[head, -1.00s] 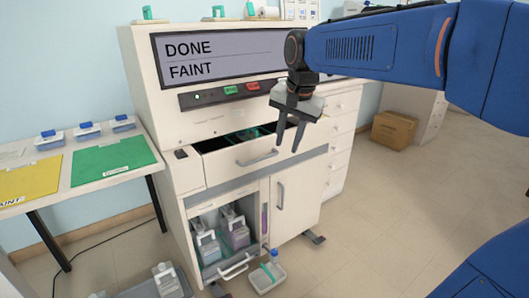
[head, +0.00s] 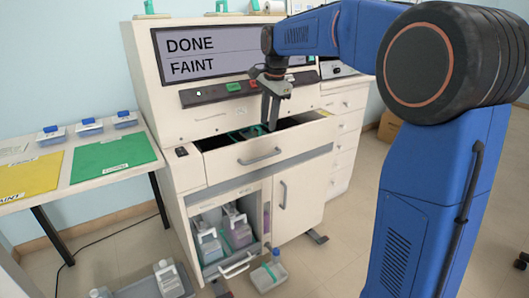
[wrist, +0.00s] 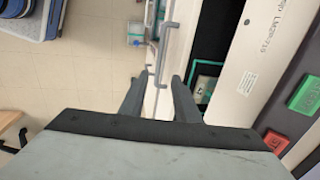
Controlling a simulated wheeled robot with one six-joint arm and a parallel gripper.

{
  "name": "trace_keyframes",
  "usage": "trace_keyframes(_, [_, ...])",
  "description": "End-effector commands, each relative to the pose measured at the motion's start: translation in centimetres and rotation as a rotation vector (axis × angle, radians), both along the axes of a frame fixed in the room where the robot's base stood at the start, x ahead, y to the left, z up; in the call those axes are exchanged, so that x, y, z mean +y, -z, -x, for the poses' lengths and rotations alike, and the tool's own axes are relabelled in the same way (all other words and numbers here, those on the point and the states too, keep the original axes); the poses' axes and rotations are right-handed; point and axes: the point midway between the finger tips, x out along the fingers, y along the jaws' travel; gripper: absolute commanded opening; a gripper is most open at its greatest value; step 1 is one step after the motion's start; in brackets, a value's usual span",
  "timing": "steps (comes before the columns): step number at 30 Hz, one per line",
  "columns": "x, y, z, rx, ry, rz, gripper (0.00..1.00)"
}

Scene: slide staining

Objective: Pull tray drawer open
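The tray drawer (head: 235,165) in the white machine stands partly open, with its dark inside showing. Teal-edged pieces (head: 240,134) lie inside; one also shows in the wrist view (wrist: 203,88). My gripper (head: 269,127) points down over the drawer opening, behind the front panel in the head picture. In the wrist view its two fingers (wrist: 157,98) are apart with nothing held, near the drawer's front edge. I cannot tell whether they touch the drawer.
A lit screen (head: 235,55) reads DONE and FAINT above a button strip (head: 215,93). An open lower cupboard holds bottles (head: 235,228). A small container (head: 268,274) stands on the floor. A table with green (head: 112,158) and yellow mats is at left.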

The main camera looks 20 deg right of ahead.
Motion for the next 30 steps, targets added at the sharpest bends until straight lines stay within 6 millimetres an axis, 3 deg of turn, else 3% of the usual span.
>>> trace_keyframes(21, [0.7, 12.1, -2.1, 0.003, -0.001, 0.0, 0.29])
trace_keyframes(30, [0.8, 14.1, -2.5, 0.001, -0.001, 0.0, 0.29])
